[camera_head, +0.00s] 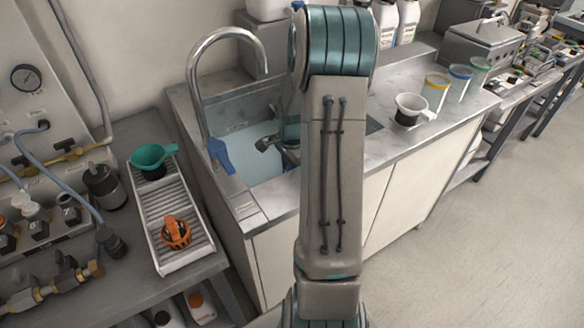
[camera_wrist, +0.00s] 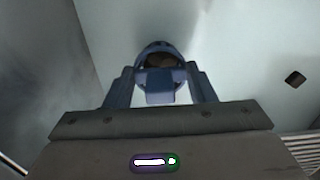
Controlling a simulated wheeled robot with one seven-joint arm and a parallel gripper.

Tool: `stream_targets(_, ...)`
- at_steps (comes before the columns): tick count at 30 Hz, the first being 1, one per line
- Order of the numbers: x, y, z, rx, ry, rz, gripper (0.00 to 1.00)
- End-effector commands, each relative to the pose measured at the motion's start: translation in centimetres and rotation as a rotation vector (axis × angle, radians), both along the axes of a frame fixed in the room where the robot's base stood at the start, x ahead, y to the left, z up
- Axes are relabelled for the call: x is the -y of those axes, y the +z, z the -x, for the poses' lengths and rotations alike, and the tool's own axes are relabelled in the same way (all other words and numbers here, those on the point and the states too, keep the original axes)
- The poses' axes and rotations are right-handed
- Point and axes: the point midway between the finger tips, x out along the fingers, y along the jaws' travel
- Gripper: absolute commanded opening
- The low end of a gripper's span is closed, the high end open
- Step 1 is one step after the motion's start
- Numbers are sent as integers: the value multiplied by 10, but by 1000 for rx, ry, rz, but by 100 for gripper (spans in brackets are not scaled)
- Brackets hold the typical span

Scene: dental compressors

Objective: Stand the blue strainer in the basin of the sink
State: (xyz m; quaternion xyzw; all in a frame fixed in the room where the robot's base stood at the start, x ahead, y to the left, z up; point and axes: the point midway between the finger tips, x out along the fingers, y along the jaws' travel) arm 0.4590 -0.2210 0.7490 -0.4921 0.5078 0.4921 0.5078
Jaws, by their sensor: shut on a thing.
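The blue strainer (camera_wrist: 160,53) is in the wrist view, its round cup beyond my fingertips and its grip between them. My gripper (camera_wrist: 160,86) is shut on this grip. In the head view my arm reaches over the sink (camera_head: 262,182) and hides most of the gripper. A small dark end shows beside the arm above the basin, but I cannot tell gripper from strainer there. Pale basin surfaces fill the wrist view behind the strainer. I cannot tell whether the strainer touches the basin.
A curved metal faucet (camera_head: 194,85) rises at the sink's left, with a blue piece (camera_head: 221,156) beside it. A white cup with black (camera_head: 409,109) and several colour-rimmed beakers stand on the right counter.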

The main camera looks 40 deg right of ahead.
Motion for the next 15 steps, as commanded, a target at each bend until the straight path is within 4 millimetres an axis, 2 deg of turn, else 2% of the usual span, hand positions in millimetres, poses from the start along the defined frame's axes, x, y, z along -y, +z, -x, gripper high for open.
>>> stream_targets(7, 0, -1, 0, 0, 0, 0, 28)
stream_targets(15, -1, -11, 0, -1, 0, 0, 28)
